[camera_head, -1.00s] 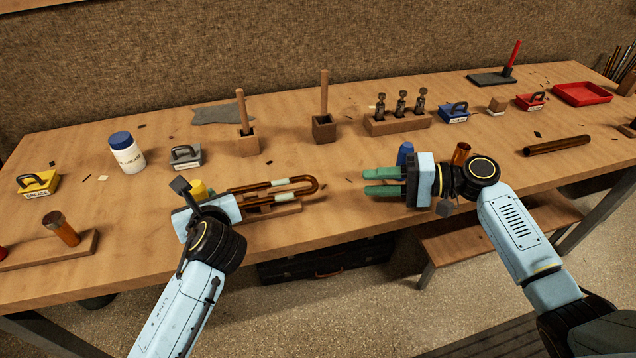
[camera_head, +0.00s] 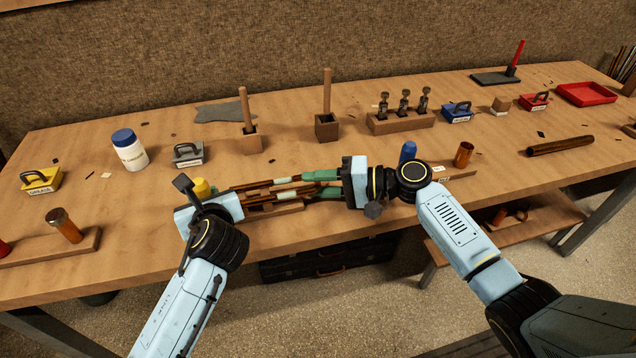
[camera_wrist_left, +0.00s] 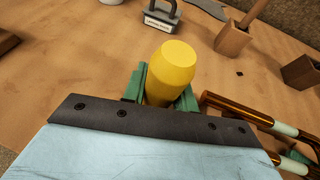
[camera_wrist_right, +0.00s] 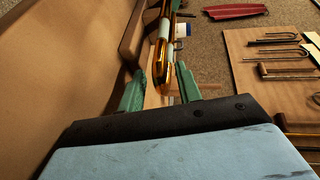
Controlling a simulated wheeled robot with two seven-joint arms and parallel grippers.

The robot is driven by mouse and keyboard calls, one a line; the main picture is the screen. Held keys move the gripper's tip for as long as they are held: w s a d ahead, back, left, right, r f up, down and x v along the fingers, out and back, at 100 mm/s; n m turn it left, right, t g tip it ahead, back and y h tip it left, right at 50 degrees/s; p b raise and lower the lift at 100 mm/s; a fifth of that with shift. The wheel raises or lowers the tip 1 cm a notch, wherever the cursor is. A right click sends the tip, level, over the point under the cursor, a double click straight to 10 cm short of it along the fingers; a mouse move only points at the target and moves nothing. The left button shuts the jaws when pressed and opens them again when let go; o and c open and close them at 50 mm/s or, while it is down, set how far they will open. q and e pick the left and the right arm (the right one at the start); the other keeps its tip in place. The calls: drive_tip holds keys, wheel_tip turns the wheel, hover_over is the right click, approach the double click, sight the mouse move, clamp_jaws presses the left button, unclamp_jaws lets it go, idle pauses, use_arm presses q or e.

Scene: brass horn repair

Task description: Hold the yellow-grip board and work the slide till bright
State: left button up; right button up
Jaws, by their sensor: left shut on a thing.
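My left gripper (camera_head: 205,192) is shut on the yellow grip (camera_wrist_left: 172,75) at the left end of the slide board (camera_head: 275,209). The yellow grip stands up between its green fingers in the left wrist view. The U-shaped brass slide (camera_head: 262,187), with pale sleeves, lies along the board; it also shows in the left wrist view (camera_wrist_left: 243,108). My right gripper (camera_head: 320,184) is at the slide's bow end. Its green fingers are apart, with the golden bow (camera_wrist_right: 160,78) between them in the right wrist view; whether they touch it I cannot tell.
A white jar with a blue lid (camera_head: 129,150), a grey-handled block (camera_head: 188,153) and a yellow-handled block (camera_head: 41,180) stand to the left. Wooden holders with sticks (camera_head: 250,138) and a rack (camera_head: 400,121) stand behind. A blue-topped item (camera_head: 408,151) is close behind my right wrist.

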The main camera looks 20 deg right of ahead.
sight(302, 198)
clamp_jaws()
drive_tip(key=shift+a, duration=0.15)
drive_tip(key=a, duration=0.3)
drive_tip(key=shift+a, duration=0.35)
unclamp_jaws()
drive_tip(key=shift+d, duration=0.15)
